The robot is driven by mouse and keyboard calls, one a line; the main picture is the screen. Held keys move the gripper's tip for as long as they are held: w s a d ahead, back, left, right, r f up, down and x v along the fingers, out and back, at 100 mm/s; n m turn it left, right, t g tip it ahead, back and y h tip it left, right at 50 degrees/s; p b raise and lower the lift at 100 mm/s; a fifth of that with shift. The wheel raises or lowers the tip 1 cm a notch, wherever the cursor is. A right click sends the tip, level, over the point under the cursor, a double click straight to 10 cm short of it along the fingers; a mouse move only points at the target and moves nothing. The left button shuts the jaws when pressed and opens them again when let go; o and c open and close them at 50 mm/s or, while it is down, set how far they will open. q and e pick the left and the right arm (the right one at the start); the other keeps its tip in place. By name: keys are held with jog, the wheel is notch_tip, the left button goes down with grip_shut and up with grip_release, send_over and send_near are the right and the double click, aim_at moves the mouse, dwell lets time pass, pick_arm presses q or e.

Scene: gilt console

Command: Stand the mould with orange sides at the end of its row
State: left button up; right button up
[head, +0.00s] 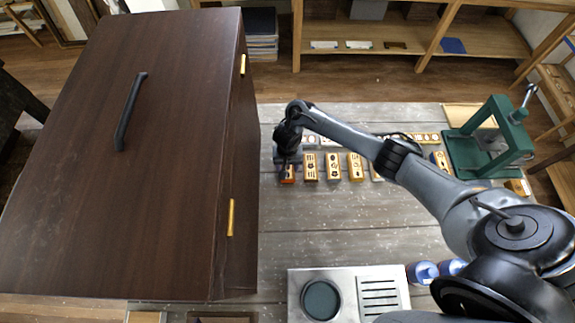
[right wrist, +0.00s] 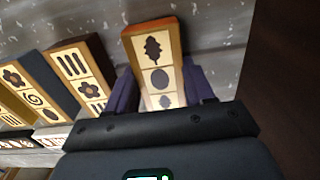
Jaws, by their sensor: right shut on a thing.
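The mould with orange sides (head: 288,174) is at the left end of a row of moulds in the head view, beside the mould with yellow sides (head: 310,167). In the right wrist view, the orange-sided mould (right wrist: 157,62) shows a cream face with a leaf and an oval above a partly hidden mark. My right gripper (head: 287,158) is shut on it, one finger on each side, also in the wrist view (right wrist: 160,88). Whether its base touches the table is unclear. The neighbouring mould (right wrist: 78,75) stands apart from it, to the left. My left gripper is not in view.
A large dark wooden panelled piece (head: 160,130) with a black handle fills the left, close to the gripper. A green press (head: 495,135) stands at the right. A metal plate (head: 350,280) with a round well and blue jars (head: 422,270) are in front. The middle tabletop (head: 330,225) is clear.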

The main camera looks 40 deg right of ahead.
aim_at(287, 167)
jog(key=o, duration=1.1)
jog(key=shift+f, duration=0.15)
jog(key=shift+r, duration=0.5)
jog(key=shift+r+p, duration=4.35)
jog(key=shift+r, duration=1.35)
